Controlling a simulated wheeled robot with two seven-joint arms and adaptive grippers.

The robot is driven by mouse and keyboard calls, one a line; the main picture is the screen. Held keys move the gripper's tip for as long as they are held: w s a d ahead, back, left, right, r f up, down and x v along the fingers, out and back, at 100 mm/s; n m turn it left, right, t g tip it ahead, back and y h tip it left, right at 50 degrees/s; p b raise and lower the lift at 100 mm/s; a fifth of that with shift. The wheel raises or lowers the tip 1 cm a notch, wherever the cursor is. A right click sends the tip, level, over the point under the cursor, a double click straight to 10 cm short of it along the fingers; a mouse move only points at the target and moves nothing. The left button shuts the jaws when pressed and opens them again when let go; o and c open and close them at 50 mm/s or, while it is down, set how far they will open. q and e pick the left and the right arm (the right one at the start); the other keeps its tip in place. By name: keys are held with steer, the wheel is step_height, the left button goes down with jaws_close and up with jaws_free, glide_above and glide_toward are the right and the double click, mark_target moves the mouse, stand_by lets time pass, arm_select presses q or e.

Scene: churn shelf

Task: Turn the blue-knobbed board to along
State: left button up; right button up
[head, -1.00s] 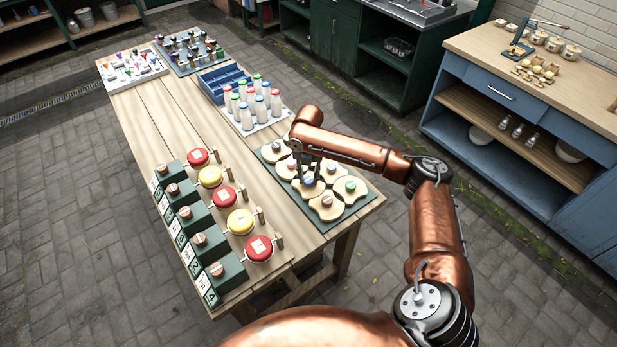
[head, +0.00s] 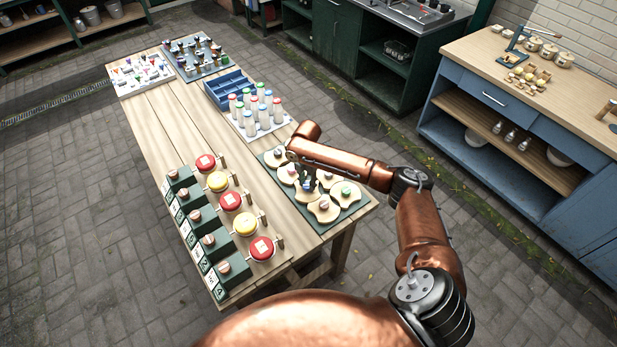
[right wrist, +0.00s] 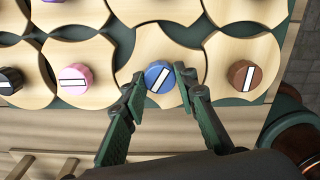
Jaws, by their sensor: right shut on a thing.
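The blue-knobbed board (right wrist: 155,118) is pale wood with scooped edges. It lies among similar boards on a dark green base (head: 350,209) at the right end of the table. Its round blue knob (right wrist: 158,84) carries a white bar, which slants up to the right in the right wrist view. My right gripper (right wrist: 163,84) is shut on the blue knob, one finger on each side. In the head view my right gripper (head: 306,182) reaches down onto the board and hides most of the knob. My left gripper is out of view.
Neighbouring boards with a pink knob (right wrist: 75,79), a black knob (right wrist: 9,81) and a brown knob (right wrist: 244,76) sit close around. White-bodied bottles (head: 250,122) stand behind on the table. Red and yellow buttons (head: 231,200) stand to the left.

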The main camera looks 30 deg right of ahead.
mark_target(307, 185)
steer(key=m+p, duration=0.6)
steer(key=p, duration=0.1)
steer(key=shift+r+m, duration=0.25)
steer(key=shift+m, duration=0.05)
steer(key=m+p, duration=0.2)
steer(key=m, duration=0.1)
steer(key=shift+p, duration=0.4)
steer(key=shift+f+m+p, duration=0.15)
steer(key=shift+m+p, duration=0.6)
steer(key=shift+m, duration=0.35)
steer(key=o, duration=1.2)
steer(key=shift+c, duration=0.2)
step_height(307, 185, up, 12)
